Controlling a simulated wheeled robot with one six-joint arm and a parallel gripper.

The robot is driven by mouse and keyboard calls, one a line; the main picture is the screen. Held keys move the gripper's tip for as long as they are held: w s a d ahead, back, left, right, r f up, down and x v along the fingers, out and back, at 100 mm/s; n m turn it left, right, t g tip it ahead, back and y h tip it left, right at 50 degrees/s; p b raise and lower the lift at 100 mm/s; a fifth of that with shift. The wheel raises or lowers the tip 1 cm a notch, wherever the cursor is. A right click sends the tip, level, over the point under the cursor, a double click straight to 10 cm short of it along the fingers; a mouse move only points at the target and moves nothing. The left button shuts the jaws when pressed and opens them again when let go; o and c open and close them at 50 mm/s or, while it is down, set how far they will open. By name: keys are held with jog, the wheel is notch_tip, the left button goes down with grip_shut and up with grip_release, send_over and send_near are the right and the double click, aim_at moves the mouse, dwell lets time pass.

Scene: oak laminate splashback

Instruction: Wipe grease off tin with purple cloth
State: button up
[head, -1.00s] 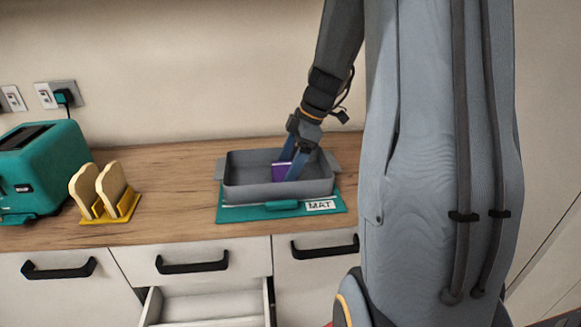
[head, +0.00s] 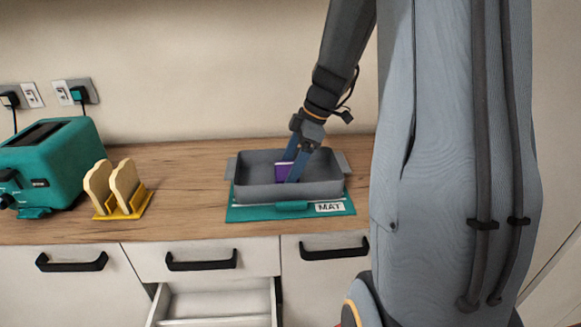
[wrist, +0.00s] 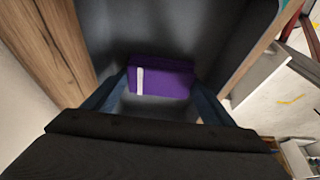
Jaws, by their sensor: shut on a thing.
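A grey rectangular tin (head: 262,191) with side handles sits on a teal mat (head: 245,214) labelled MAT on the counter. My gripper (head: 290,175) reaches down into the tin and is shut on a folded purple cloth (head: 283,172). In the wrist view the cloth (wrist: 172,78), with a white stripe, is between my two blue fingers (wrist: 160,90), against the dark inside of the tin (wrist: 165,28). Whether the cloth touches the tin floor is hard to tell. No grease shows clearly; the near wall hides part of the tin floor in the head view.
A teal toaster (head: 60,165) and a yellow rack (head: 128,207) holding bread slices stand on the counter (head: 185,180) at left. An open drawer (head: 215,303) juts out below. The counter between rack and mat is clear.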

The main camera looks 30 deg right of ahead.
notch_tip(320, 180, up, 9)
jog(key=p, duration=0.5)
dwell(0.5)
jog(key=shift+r, duration=0.1)
dwell(0.3)
